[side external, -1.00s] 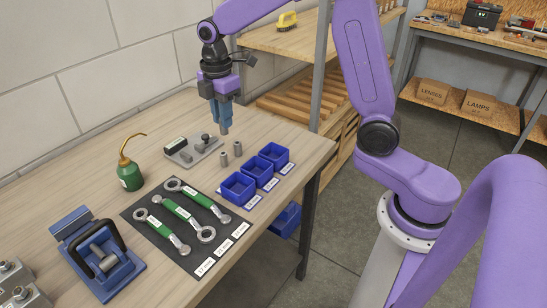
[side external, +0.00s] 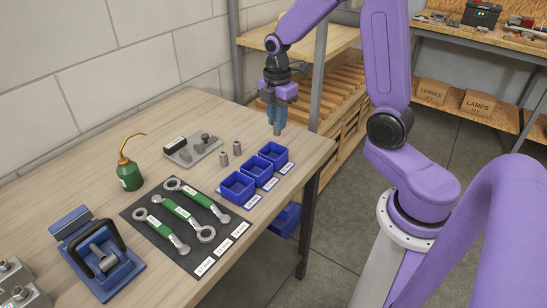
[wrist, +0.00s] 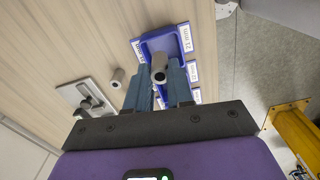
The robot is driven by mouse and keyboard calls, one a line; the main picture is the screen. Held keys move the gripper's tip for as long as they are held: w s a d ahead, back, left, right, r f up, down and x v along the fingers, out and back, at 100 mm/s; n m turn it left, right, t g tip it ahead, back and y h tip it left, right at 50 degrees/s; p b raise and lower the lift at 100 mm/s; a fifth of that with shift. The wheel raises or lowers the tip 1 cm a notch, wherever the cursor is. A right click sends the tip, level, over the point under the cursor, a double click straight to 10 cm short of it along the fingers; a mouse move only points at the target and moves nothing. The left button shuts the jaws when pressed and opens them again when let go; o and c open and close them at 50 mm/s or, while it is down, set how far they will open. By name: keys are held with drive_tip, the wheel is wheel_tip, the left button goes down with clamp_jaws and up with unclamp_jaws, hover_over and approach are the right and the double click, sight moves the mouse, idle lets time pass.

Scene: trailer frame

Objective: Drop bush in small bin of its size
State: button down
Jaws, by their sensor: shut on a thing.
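My gripper (side external: 277,122) is shut on a grey metal bush (side external: 277,130), held upright above the far end of the bin row. In the wrist view the bush (wrist: 159,68) sits between the fingertips and overlaps a blue bin (wrist: 178,40). Three small blue bins stand in a row near the table's right edge: near (side external: 237,189), middle (side external: 256,174) and far (side external: 273,158). White size labels lie beside them, too small to read surely. Two more bushes stand on the table left of the bins, one nearer (side external: 223,160) and one farther (side external: 237,148).
A grey plate with small parts (side external: 192,151) lies behind the loose bushes. A green oil can (side external: 130,175), a black mat (side external: 148,233) with green-handled wrenches, and a blue fixture (side external: 98,260) occupy the nearer table. A shelf rack (side external: 319,75) stands beyond the table's far end.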

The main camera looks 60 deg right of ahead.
sight(277, 134)
drive_tip(key=shift+f, duration=2.9)
drive_tip(key=c, duration=0.9)
unclamp_jaws()
drive_tip(key=shift+r, duration=0.15)
wheel_tip(277, 134, up, 17)
drive_tip(key=shift+r, duration=0.1)
drive_tip(key=shift+a, duration=0.1)
